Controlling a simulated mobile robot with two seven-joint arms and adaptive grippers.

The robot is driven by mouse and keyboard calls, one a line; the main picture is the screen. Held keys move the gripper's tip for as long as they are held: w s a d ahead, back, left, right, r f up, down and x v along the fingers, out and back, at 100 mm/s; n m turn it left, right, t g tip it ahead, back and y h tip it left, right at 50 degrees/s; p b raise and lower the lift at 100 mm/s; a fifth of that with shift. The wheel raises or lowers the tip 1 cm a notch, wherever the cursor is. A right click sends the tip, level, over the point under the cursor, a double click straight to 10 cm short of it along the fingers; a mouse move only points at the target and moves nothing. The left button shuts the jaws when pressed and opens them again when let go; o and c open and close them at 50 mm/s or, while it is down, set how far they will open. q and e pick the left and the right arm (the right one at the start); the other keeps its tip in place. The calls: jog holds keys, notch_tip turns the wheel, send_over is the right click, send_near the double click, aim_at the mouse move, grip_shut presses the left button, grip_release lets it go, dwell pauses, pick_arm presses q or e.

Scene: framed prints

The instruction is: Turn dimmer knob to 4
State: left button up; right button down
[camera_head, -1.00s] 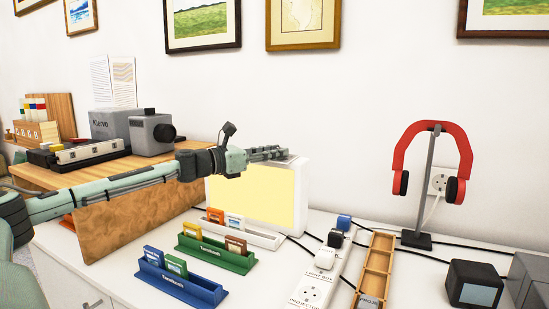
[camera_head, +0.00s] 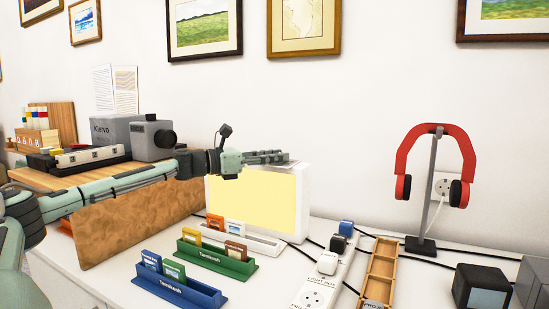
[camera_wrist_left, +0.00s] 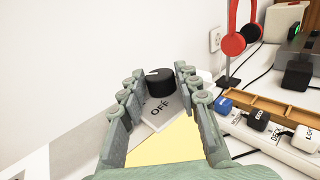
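The black round dimmer knob (camera_wrist_left: 160,84) sits on the light box's top, beside a plate marked OFF (camera_wrist_left: 160,109), in the left wrist view. A small white mark shows on the knob's edge; the number it points to cannot be read. The white light box (camera_head: 302,195) with a lit yellow face stands on the desk in the head view. My left gripper (camera_head: 284,158) is over its top edge. In the left wrist view its fingers are open, one on each side of the knob; contact cannot be told. My right gripper is not in view.
Colored card racks, green (camera_head: 215,259) and blue (camera_head: 180,289), stand in front of the light box. A white power strip (camera_head: 325,272) and wooden tray (camera_head: 381,268) lie to its right. Red headphones (camera_head: 437,133) hang on a stand. A wooden board (camera_head: 130,220) stands under my left arm.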

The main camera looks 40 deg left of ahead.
pick_arm(q)
jog(key=shift+o, duration=1.3)
jog(key=v, duration=1.2)
